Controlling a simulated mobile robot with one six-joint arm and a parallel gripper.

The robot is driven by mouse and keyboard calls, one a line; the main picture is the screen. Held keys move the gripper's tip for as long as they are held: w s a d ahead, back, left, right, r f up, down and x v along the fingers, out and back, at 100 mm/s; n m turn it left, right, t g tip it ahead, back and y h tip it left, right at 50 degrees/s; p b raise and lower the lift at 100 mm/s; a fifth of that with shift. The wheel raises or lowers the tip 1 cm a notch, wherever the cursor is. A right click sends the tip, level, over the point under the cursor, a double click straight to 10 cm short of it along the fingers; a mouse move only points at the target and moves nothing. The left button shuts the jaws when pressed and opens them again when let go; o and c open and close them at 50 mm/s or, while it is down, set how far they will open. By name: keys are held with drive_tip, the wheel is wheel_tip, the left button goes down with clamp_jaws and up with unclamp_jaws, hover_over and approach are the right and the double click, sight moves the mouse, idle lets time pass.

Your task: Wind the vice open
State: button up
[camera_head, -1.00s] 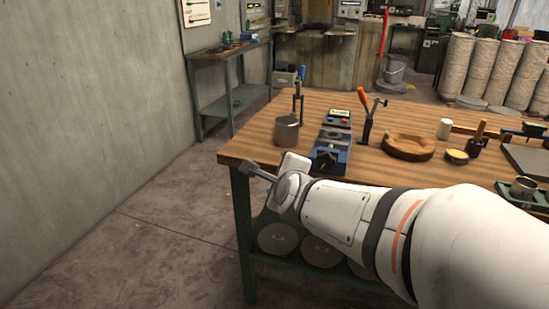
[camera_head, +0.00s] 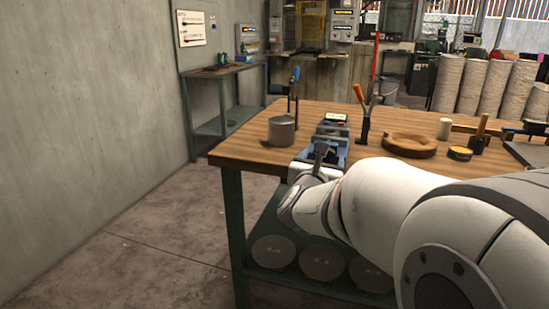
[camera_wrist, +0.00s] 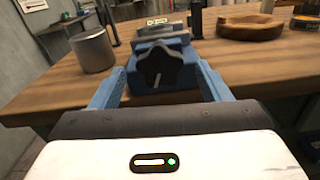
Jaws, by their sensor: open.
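The blue vice (camera_head: 334,131) sits at the front edge of the wooden bench (camera_head: 240,151), its length running away from me. In the wrist view the vice (camera_wrist: 170,88) faces me with its dark star-shaped knob (camera_wrist: 161,66) in front. My gripper (camera_wrist: 160,80) is open, its two blue fingers on either side of the knob and apart from it. I cannot tell how far the fingertips reach past the knob. In the head view my gripper (camera_head: 322,156) is in front of the vice's near end and hides the knob.
A grey metal cup (camera_head: 282,130) with a blue-handled tool stands left of the vice. An orange-handled tool (camera_head: 362,115) stands to its right, then a round wooden ring (camera_head: 409,146). Floor left of the bench is clear.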

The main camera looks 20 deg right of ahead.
drive_tip(key=shift+x, duration=0.85)
drive_tip(key=shift+c, duration=0.4)
drive_tip(key=c, duration=0.9)
